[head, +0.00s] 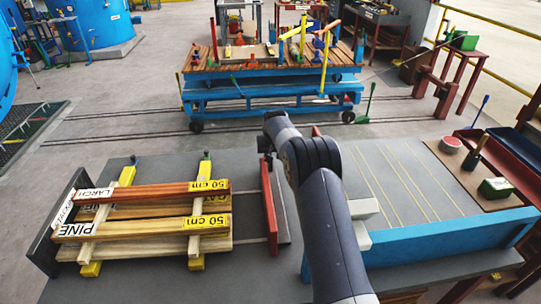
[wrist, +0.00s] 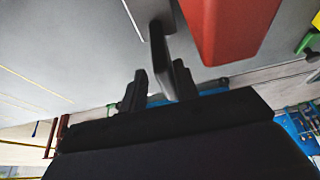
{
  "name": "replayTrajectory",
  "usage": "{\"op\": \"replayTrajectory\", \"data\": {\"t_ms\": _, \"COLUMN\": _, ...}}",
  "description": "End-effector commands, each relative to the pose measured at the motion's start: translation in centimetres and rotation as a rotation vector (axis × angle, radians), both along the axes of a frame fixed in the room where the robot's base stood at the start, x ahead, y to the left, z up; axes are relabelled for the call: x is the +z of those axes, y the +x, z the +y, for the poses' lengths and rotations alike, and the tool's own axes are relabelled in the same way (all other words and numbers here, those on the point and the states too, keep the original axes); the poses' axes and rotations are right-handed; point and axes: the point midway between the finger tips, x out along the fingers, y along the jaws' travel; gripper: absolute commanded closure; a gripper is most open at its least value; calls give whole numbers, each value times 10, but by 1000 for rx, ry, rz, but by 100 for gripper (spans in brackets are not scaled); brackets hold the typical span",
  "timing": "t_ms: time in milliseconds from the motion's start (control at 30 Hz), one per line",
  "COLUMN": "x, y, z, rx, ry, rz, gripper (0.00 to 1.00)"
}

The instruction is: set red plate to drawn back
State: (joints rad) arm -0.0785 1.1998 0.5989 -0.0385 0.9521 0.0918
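The red plate (head: 271,208) stands upright across the bench, to the right of the wooden stack and apart from it. In the wrist view the red plate (wrist: 228,25) fills the top right, close to my gripper. My gripper (wrist: 158,88) has its two dark fingers apart. A dark grey bar or handle (wrist: 161,45) beside the red plate reaches down to the gap between the fingers, with a space visible on its left side. Contact with the fingers cannot be told. In the head view my arm hides most of the gripper.
Labelled wooden slats (head: 140,229) lie stacked on yellow bars against a dark end plate (head: 57,222). A blue rail (head: 440,240) edges the right part of the bench. A blue trolley (head: 270,95) stands behind.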

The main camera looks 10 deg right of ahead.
Motion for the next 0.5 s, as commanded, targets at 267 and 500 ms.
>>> {"op": "replayTrajectory", "data": {"t_ms": 267, "x": 0, "y": 0, "z": 2, "rx": 1, "ry": 2, "rz": 0, "gripper": 65}}
{"op": "replayTrajectory", "data": {"t_ms": 500, "x": 17, "y": -6, "z": 2, "rx": 1, "ry": 2, "rz": -3, "gripper": 65}}
